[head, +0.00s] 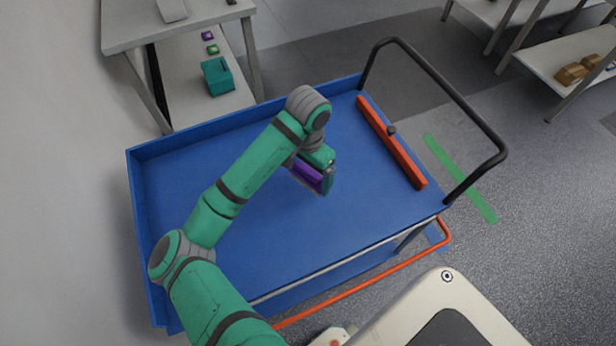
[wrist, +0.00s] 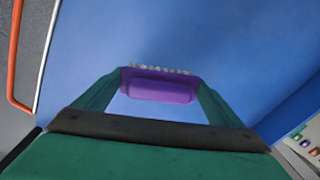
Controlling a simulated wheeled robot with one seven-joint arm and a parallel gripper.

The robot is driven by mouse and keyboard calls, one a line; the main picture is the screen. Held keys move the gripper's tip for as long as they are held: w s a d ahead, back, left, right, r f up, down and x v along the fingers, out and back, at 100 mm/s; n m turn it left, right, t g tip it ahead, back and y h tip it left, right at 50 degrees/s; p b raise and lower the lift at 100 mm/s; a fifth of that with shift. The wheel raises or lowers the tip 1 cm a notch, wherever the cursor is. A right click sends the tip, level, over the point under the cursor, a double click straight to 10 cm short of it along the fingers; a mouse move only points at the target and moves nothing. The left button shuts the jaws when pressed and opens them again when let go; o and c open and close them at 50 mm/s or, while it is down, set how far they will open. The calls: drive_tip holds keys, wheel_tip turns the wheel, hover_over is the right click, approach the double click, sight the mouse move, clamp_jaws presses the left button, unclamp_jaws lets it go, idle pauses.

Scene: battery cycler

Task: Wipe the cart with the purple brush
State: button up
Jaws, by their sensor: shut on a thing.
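The blue cart (head: 280,240) fills the middle of the head view, with a flat top tray and low raised walls. My gripper (head: 318,178) is over the tray, right of its middle. It is shut on the purple brush (head: 307,174). In the wrist view the purple brush (wrist: 160,86) sits between the two green fingers of my gripper (wrist: 155,92), with pale bristles along its far edge. The blue cart surface (wrist: 200,35) lies beyond it. I cannot tell whether the bristles touch the tray.
An orange-red bar (head: 390,142) lies along the tray's right end, below the black handle (head: 440,90). A grey shelf table (head: 180,30) with a teal box (head: 218,76) stands behind the cart. Most of the tray is bare. A white wall is at left.

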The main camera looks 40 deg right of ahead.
sight(308, 171)
drive_tip(key=shift+r, duration=0.1)
drive_tip(key=shift+r, duration=1.5)
drive_tip(key=shift+s, duration=0.1)
